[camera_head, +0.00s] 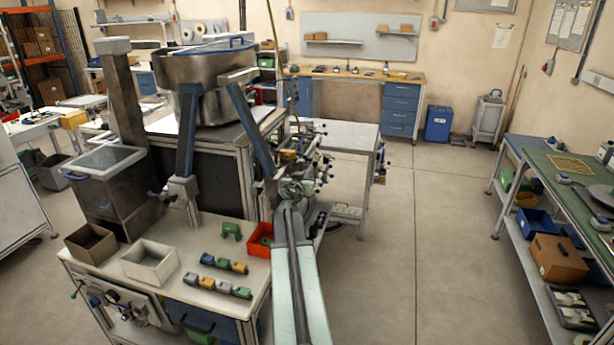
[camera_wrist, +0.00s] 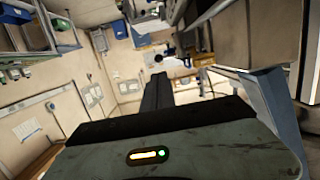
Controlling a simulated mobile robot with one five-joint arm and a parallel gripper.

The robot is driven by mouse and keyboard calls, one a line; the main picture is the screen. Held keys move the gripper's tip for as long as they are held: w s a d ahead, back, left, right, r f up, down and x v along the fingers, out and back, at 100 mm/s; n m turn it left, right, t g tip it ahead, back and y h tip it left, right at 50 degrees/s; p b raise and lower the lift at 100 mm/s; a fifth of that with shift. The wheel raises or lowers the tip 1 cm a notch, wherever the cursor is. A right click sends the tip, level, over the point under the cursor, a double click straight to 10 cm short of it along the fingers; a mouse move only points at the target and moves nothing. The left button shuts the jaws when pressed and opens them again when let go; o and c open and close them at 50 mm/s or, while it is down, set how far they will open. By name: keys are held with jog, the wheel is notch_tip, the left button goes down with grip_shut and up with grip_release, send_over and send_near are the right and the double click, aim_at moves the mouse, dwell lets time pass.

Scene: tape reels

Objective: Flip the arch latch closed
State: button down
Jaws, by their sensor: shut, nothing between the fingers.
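My gripper (camera_wrist: 157,92) shows in the wrist view as dark fingers close together, shut and empty. It points out into the room, and no work piece is at its tips. I cannot clearly pick it out in the head view. I cannot identify the arch latch for certain in either view. A small green piece (camera_head: 231,230) with an arch-like outline stands on the white-topped bench (camera_head: 200,299) in the head view. It is too small to tell whether it is the latch or how it is set.
A red bin (camera_head: 260,240), a white box (camera_head: 150,263) and a brown box (camera_head: 91,243) stand on the bench. Rows of small coloured blocks (camera_head: 223,264) lie near its front. A steel bowl (camera_head: 205,84) stands behind. Open floor (camera_head: 420,220) lies to the right.

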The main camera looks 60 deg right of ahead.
jog(key=b, duration=0.2)
send_near(316, 163)
jog(key=w+d+f, duration=0.2)
jog(key=w+d, duration=0.1)
jog(key=d, duration=0.1)
jog(key=shift+s+d, duration=0.1)
jog(key=shift+d, duration=0.3)
jog(key=shift+d, duration=0.8)
jog(key=shift+s+r, duration=0.15)
jog(key=shift+r, duration=0.1)
jog(key=s+p+v, duration=0.1)
jog(key=p+v, duration=0.2)
jog(key=v, duration=1.1)
jog(key=shift+s+d, duration=0.15)
jog(key=shift+s, duration=0.25)
